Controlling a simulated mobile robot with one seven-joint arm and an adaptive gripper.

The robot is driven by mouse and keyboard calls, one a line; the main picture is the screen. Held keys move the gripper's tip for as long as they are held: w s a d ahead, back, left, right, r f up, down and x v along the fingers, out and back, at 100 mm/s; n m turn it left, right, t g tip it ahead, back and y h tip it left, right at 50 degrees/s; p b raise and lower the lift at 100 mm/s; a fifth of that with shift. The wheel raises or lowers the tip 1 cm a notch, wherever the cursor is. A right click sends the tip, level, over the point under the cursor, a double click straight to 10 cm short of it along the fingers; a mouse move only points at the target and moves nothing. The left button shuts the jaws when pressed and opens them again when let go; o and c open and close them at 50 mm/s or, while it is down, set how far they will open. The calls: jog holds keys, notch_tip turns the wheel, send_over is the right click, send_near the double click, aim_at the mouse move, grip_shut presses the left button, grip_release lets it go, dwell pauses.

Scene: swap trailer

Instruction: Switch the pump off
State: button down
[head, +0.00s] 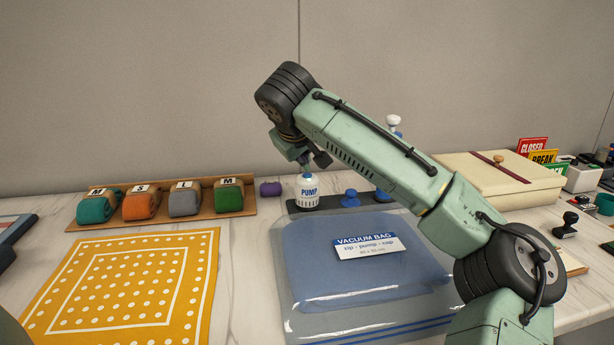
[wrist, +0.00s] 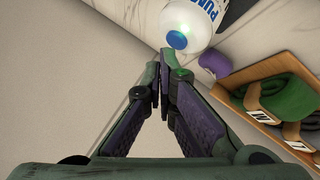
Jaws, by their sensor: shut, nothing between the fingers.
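The pump (head: 308,192) is a white, rounded unit labelled PUMP, standing upright on a dark strip behind the vacuum bag. Its round blue top button shows in the wrist view (wrist: 177,40). My gripper (wrist: 164,52) is shut and empty, with its fingertips close to the blue button. In the head view my gripper (head: 304,160) points down just above the pump, and I cannot tell whether it touches the button. The vacuum bag (head: 300,270) lies flat in front, with a blue item inside and a printed label.
Rolled cloths in a cardboard tray (head: 250,207) stand to the left, with a purple item (head: 270,189) between tray and pump. Blue knobs (head: 350,198) sit on the strip right of the pump. A yellow cloth (head: 205,300) lies front left; a cream box (head: 470,195) stands right.

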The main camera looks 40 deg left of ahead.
aim_at(304, 175)
jog(key=shift+f, duration=0.45)
dwell(0.5)
jog(key=shift+r, duration=0.1)
jog(key=shift+r+p, duration=0.7)
jog(key=shift+r, duration=0.15)
notch_tip(304, 175, up, 6)
jog(key=p, duration=0.5)
jog(key=shift+p, duration=0.3)
